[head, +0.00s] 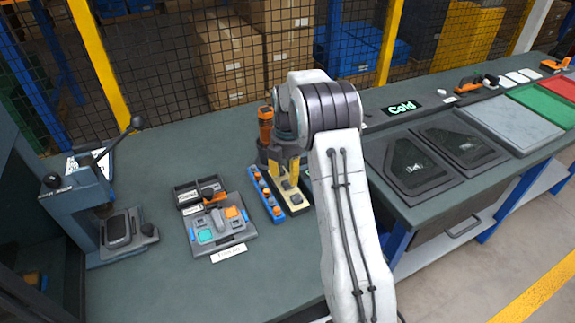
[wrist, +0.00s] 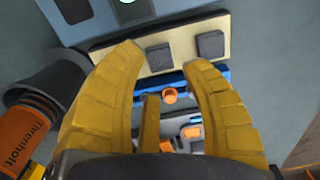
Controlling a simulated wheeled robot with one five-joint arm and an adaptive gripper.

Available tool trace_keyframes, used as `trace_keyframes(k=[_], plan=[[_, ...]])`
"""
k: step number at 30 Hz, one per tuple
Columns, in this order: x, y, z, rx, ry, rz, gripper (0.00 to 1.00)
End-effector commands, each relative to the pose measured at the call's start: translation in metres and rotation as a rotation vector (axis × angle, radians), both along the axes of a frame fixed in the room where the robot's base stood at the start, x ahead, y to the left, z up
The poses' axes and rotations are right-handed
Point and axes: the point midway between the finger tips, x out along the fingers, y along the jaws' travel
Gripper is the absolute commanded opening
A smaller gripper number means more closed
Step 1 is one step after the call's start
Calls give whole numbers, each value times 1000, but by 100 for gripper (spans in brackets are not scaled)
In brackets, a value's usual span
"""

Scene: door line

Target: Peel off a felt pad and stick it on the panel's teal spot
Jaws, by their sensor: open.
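The cream backing strip (head: 299,203) carries dark felt pads and lies right of the blue rack. In the wrist view two dark square pads, one (wrist: 160,56) and another (wrist: 210,44), sit on the strip (wrist: 108,55). My gripper (head: 285,178) is over the strip with its yellow fingers pointing down. In the wrist view my gripper (wrist: 166,60) is open, its fingertips spread around the nearer pad, with nothing held; I cannot tell its height. The grey panel (head: 222,228) has a teal spot (head: 205,236) at its lower left and an orange spot (head: 232,212) at upper right.
A blue rack (head: 266,194) with orange knobs stands between panel and strip. An orange bottle-like tool (head: 265,125) in a dark holder is behind my gripper. A lever press (head: 110,215) stands at left.

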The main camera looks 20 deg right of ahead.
Motion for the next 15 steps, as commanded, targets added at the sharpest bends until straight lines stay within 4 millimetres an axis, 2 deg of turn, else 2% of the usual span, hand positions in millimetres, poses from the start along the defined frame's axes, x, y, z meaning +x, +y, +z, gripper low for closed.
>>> trace_keyframes(k=[6,15], plan=[[0,0,-24,0,1,-1,42],[0,0,-40,0,-1,-2,42]])
